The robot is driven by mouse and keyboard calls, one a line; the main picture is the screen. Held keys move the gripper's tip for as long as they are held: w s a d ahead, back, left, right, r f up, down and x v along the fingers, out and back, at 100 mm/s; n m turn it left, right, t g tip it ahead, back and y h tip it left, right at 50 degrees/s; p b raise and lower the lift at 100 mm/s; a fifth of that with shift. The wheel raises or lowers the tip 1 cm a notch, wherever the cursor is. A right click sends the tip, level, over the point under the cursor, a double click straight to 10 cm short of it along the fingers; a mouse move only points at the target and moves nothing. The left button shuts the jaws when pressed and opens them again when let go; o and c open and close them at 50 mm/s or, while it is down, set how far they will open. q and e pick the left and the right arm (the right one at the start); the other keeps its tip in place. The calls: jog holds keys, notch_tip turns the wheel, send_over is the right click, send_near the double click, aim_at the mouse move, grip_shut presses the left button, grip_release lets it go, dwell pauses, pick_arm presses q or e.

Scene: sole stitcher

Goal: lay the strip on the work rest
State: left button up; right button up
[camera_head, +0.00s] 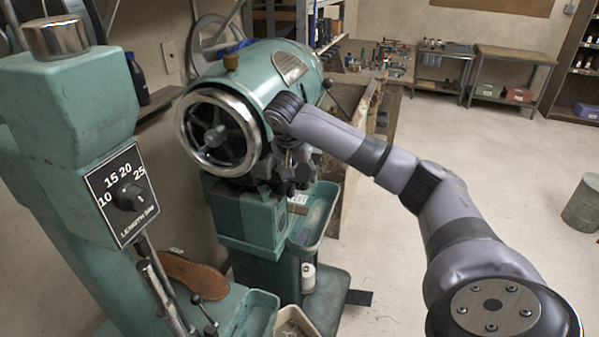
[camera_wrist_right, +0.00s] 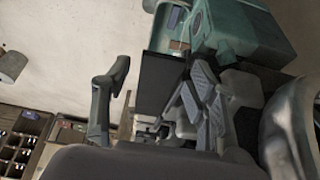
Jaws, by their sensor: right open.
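My right gripper (camera_head: 290,180) reaches in from the right and sits at the front of the green stitching machine (camera_head: 262,75), beside its chrome handwheel. In the right wrist view the right gripper (camera_wrist_right: 158,78) has its fingers spread apart. A dark flat rectangular piece (camera_wrist_right: 158,84) shows between or beyond the fingers; I cannot tell whether it is the strip or whether a finger touches it. I cannot pick out the work rest for sure; the gripper and wrist cover that area of the machine in the head view. My left gripper is not in view.
The chrome handwheel (camera_head: 218,132) is close left of my right gripper. A green tray (camera_head: 318,212) juts out below it. A green column with a length dial (camera_head: 130,195) stands at the left, with a brown sole (camera_head: 192,273) near its base. Open floor lies at the right.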

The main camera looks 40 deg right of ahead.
jog(key=shift+s+a, duration=0.45)
jog(key=shift+a, duration=0.4)
jog(key=shift+s+a, duration=0.4)
jog(key=shift+a, duration=0.45)
jog(key=shift+o, duration=0.2)
jog(key=o, duration=0.5)
jog(key=shift+r, duration=0.1)
jog(key=v, duration=1.1)
jog(key=shift+a+r, duration=0.2)
jog(key=shift+r, duration=0.15)
jog(key=shift+f, duration=0.1)
